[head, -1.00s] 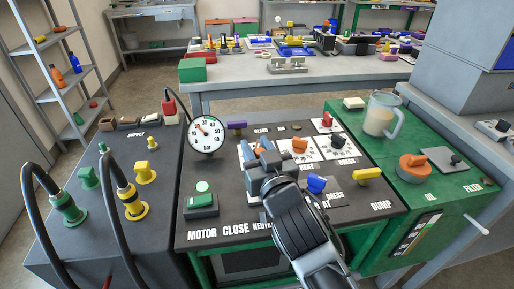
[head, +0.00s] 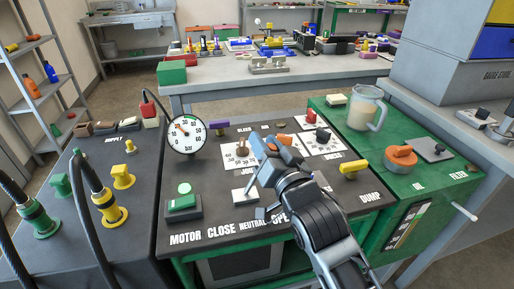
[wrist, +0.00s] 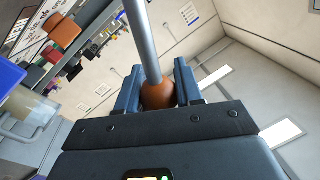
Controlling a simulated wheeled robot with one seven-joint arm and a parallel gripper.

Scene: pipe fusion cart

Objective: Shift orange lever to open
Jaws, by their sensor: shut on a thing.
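The orange lever's round knob (wrist: 158,95) sits between my two fingers in the wrist view, with its grey rod (wrist: 143,35) running up to the top edge. My gripper (wrist: 158,88) is shut on this knob. In the head view my gripper (head: 268,152) is over the middle of the dark panel. The lever's pale base plate (head: 243,194) lies below it, and the grey stem slants up and right from the plate toward my gripper. The knob is hidden by my fingers there. The panel lettering reads CLOSE, NEUTRAL and part of OPEN.
A green button (head: 184,189) and a dial gauge (head: 187,135) stand left of my gripper. A brown knob (head: 243,147) and an orange knob (head: 287,138) stand close behind it. A yellow handle (head: 354,169) is to the right. A jug (head: 364,108) stands on the green cabinet.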

